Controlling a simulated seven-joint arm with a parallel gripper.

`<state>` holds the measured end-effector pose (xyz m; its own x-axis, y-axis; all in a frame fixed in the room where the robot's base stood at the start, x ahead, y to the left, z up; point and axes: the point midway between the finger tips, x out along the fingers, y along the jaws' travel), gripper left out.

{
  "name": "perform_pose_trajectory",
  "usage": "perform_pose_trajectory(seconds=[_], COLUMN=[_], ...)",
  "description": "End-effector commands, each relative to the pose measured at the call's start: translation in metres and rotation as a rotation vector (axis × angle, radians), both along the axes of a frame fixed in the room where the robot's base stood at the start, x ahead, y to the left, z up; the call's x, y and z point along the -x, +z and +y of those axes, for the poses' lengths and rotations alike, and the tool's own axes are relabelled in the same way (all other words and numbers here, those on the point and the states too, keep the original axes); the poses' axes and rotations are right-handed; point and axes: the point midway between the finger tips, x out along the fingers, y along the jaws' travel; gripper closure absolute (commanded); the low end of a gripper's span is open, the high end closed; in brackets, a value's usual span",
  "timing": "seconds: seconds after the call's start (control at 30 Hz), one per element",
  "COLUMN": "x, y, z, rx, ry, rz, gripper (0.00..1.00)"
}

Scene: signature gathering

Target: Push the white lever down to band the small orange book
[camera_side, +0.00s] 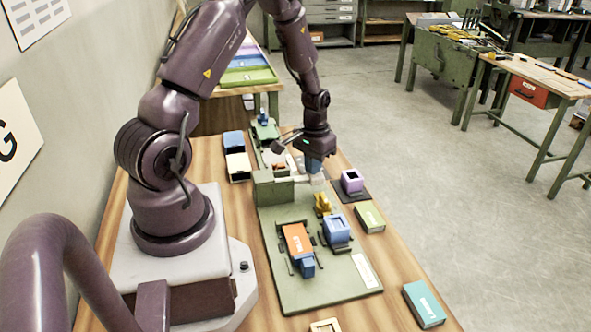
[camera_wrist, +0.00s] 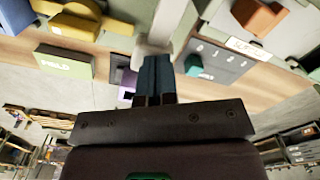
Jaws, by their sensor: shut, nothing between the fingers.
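My gripper (camera_side: 314,166) points down over the green bench fixture, with its blue fingertips shut and empty. In the wrist view the closed blue fingers (camera_wrist: 156,80) meet the end of a white lever (camera_wrist: 160,38); they look touching or very close. In the side view the white lever (camera_side: 312,183) shows partly below the fingers, beside the green block. An orange book (camera_side: 296,240) lies in a holder with a blue part at its end, on the near part of the green base. An orange piece (camera_wrist: 259,17) shows at upper right in the wrist view; I cannot tell which item it is.
The green base (camera_side: 320,294) fills the table's middle. A yellow piece (camera_side: 322,204) and a blue block (camera_side: 337,231) stand near the lever. A purple open box (camera_side: 352,181), a green book (camera_side: 369,217) and a teal book (camera_side: 424,304) lie to the right.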

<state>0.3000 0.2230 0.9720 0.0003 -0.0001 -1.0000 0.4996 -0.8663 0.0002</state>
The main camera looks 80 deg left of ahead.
Motion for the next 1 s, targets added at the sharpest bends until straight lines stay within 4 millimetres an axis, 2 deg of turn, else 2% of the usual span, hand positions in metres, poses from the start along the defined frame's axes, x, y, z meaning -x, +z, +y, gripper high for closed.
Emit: perform_pose_trajectory(seconds=[1.0], x=[0.001], y=[-0.018], z=[0.0], rx=[0.0], ry=[0.001], rz=[0.001], gripper=[1.0])
